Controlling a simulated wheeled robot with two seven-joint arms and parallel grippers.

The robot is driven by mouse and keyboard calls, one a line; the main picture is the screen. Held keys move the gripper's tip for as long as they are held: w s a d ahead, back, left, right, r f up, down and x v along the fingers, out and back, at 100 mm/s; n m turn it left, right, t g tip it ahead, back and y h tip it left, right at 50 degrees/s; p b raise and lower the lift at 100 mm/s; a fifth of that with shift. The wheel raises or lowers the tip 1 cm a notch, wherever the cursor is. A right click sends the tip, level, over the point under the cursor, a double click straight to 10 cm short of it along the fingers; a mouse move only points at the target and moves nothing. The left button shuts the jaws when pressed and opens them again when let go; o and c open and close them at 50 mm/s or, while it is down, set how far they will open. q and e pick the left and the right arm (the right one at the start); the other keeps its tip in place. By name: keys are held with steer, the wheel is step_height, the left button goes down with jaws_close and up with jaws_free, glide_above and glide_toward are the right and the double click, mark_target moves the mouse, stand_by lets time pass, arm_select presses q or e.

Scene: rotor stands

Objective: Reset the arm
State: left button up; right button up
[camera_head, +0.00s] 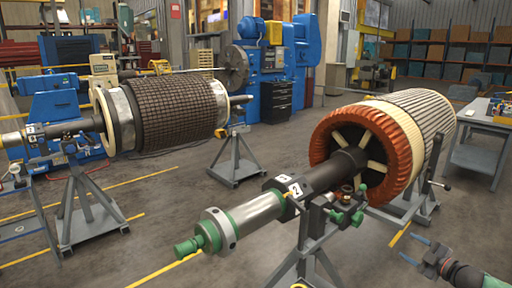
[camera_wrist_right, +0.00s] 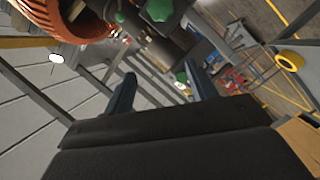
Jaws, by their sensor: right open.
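My right gripper (camera_head: 403,249) is at the lower right of the head view, with its two blue fingers apart and nothing between them. It is in front of and to the right of the near rotor stand, apart from it. In the right wrist view, the two dark blue fingers of the right gripper (camera_wrist_right: 161,70) are spread, with only background between them. A green knob (camera_wrist_right: 180,78) shows beyond the fingers there. My left gripper is not in view.
A shaft with a green end (camera_head: 245,212) rests on a grey stand (camera_head: 312,240), leading into an orange-ended stator (camera_head: 425,125). A dark rotor (camera_head: 170,110) lies on stands at left. A workbench (camera_head: 478,140) is at right. The centre floor is clear.

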steer(key=w+d+f+m+h, duration=0.2)
steer(key=d+f+m+h, duration=0.15)
steer(key=d+h, duration=0.35)
steer(key=s+a+f+m+g+h, duration=0.2)
steer(key=s+a+f+m+g, duration=0.3)
steer(key=f, duration=0.7)
steer(key=s+a+f+m+g+h, duration=0.1)
steer(key=s+f+g+h, duration=0.1)
steer(key=s+f, duration=0.75)
steer(key=s+a+f+m+g+y, duration=0.1)
steer(key=s+a+f+g, duration=0.1)
steer(key=s+a+f, duration=0.6)
steer(key=s+a+f+m+g+y, duration=0.15)
steer(key=s+a+f, duration=0.35)
steer(key=a+f, duration=0.5)
steer(key=s+a+f+g, duration=0.1)
steer(key=s+a+f, duration=0.2)
steer(key=s+a, duration=0.3)
steer(key=s+a+f+m+g+y, duration=0.1)
steer(key=s+a+f, duration=0.2)
steer(key=s+a, duration=0.3)
steer(key=s+a+f+g+y, duration=0.1)
steer(key=s+a+f, duration=0.3)
steer(key=s+a, duration=0.2)
steer(key=shift+s, duration=0.9)
